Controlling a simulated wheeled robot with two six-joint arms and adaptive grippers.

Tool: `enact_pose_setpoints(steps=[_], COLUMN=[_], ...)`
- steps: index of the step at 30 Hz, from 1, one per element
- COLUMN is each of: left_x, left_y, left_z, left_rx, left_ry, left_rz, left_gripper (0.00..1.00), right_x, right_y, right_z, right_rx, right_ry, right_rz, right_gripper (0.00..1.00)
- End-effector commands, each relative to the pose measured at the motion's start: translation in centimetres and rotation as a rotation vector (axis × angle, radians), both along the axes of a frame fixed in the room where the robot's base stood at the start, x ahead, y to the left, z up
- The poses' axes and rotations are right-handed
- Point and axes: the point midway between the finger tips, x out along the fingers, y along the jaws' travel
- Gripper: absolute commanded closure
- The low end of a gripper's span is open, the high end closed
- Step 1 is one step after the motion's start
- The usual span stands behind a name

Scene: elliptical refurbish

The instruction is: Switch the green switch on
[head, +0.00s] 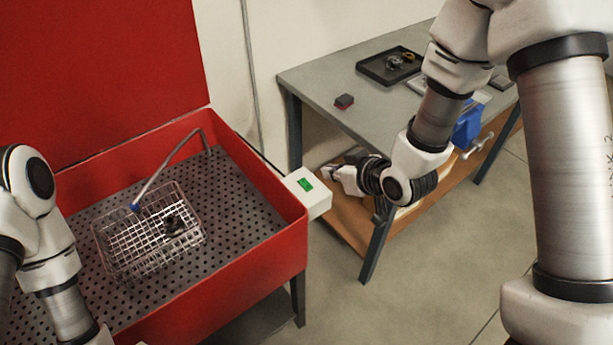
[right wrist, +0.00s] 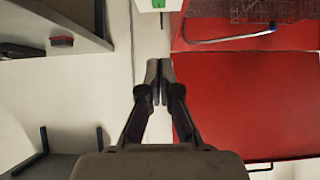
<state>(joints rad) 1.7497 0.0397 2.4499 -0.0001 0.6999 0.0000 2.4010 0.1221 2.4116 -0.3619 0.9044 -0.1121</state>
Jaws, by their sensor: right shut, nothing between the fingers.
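The green switch (head: 305,184) sits on top of a white box (head: 318,203) fixed to the right side of the red washer basin. My right gripper (head: 328,172) is shut and empty, just to the right of the switch and apart from it in the picture. In the right wrist view, the shut fingertips (right wrist: 159,66) point up toward the green switch (right wrist: 158,3), which is cut by the top edge. Whether the switch is on or off cannot be told. My left arm enters at the lower left; its gripper is out of frame.
The red basin (head: 262,262) holds a wire basket (head: 120,275) with a dark part (head: 174,224) in it, and a bent spout (head: 168,165).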

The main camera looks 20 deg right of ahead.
Motion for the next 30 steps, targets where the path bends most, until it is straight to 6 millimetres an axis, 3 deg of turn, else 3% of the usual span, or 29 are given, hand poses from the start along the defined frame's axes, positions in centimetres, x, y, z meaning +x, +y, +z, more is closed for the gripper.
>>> enact_pose_setpoints(steps=[5, 17, 23, 30], left_x=[0.0, 0.0, 0.0, 0.0], left_y=[0.0, 0.0, 0.0, 0.0], left_z=[0.6, 3.1, 4.0, 4.0], left_rx=[0.000, 0.000, 0.000, 0.000], left_ry=[0.000, 0.000, 0.000, 0.000], left_rz=[0.000, 0.000, 0.000, 0.000], left_gripper=[0.36, 0.36, 0.36, 0.36], right_x=[1.3, 7.6, 7.8, 7.9], right_y=[0.5, 2.9, 2.9, 2.9], right_z=[-0.9, -6.0, -9.2, -10.0], right_rx=[-0.003, -0.001, 0.001, 0.000], right_ry=[0.001, 0.002, 0.004, 0.000], right_rz=[0.002, 0.003, 0.000, 0.000], right_gripper=[1.00, 1.00, 1.00, 1.00])
